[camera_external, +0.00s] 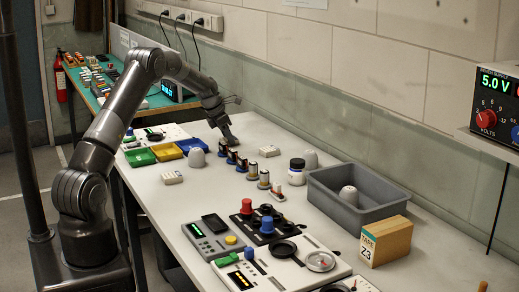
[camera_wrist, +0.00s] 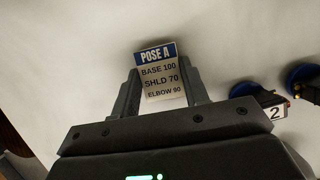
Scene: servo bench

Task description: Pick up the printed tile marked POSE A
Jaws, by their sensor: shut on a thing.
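The printed tile marked POSE A (camera_wrist: 158,72) is white with a blue header and lines reading BASE 100, SHLD 70 and ELBOW 90. It sits between the two fingers of my gripper (camera_wrist: 160,82) in the wrist view, and the fingers are shut on its sides. In the external view my gripper (camera_external: 230,140) is low over the far part of the white bench (camera_external: 180,205). The tile cannot be made out there. I cannot tell whether it touches the bench.
Blue-based parts (camera_wrist: 303,76), one by a tag marked 2 (camera_wrist: 276,113), stand close to the right of my gripper. Green (camera_external: 140,157), yellow (camera_external: 166,151) and blue (camera_external: 191,145) trays lie left of it. A grey bin (camera_external: 335,205) stands nearer the camera.

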